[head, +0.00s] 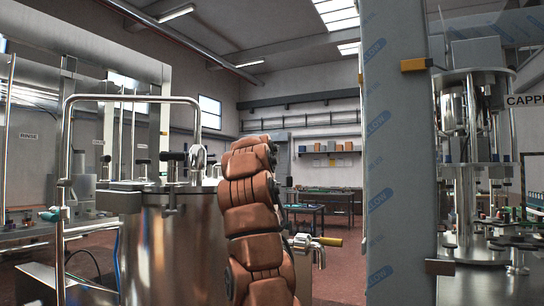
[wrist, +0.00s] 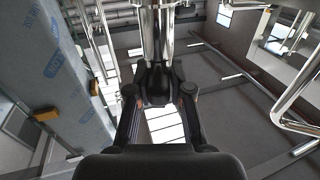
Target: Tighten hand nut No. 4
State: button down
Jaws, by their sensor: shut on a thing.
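In the wrist view my gripper (wrist: 160,92) has its two black fingers on either side of a black hand nut (wrist: 156,86) and is shut on it. The nut sits below bright steel tubes. No number shows on it, so I cannot tell which nut it is. In the head view a steel tank (head: 165,245) stands left of my brown arm, with dark knobs (head: 172,157) along its top. My gripper cannot be made out in the head view.
A film-wrapped grey column (head: 395,170) stands close on the right, with the capping machine (head: 470,150) beyond it. A bent steel rail (head: 130,98) rises at the tank's left. A valve with a yellow handle (head: 328,241) sits right of my arm. Benches (head: 305,212) stand farther back.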

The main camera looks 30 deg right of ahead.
jog(key=shift+d+f, duration=0.2)
jog(key=c, duration=1.1)
grip_release()
jog(key=shift+d, duration=0.15)
jog(key=shift+o, duration=0.2)
jog(key=shift+w+a, duration=0.15)
jog(key=shift+a, duration=0.05)
jog(key=shift+w+a, duration=0.1)
jog(key=shift+s+a+r, duration=0.3)
jog(key=shift+s+a, duration=0.1)
jog(key=shift+s, duration=0.35)
jog(key=shift+f+v, duration=0.2)
jog(key=shift+v, duration=2.8)
